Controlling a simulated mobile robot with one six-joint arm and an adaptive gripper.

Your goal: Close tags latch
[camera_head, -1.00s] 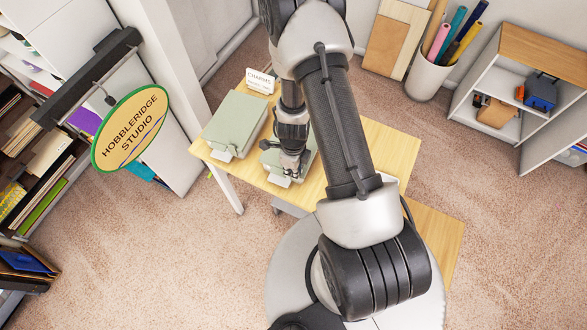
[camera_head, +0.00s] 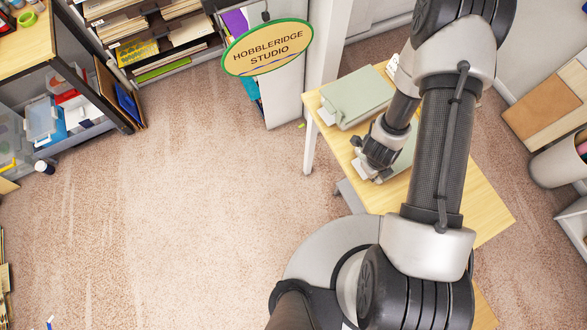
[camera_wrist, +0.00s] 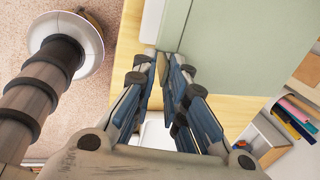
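Two pale green boxes lie on a light wooden table (camera_head: 484,200). The left green box (camera_head: 357,96) is in plain view, with small white parts along its front edge. The second box (camera_head: 402,160) is largely hidden behind my arm. My gripper (camera_head: 368,172) is over the front edge of this second box. In the wrist view a broad green surface (camera_wrist: 240,40) fills the upper right, beside the fingertips of my gripper (camera_wrist: 160,65). The fingertips look close together with a narrow gap. Which latch is the tags latch, and whether I touch it, I cannot tell.
A round Hobbleridge Studio sign (camera_head: 268,47) hangs left of the table near a white post. Shelves with papers (camera_head: 160,35) stand at the far left. Open carpet (camera_head: 180,190) lies left of my base. A pencil holder (camera_head: 558,166) stands right.

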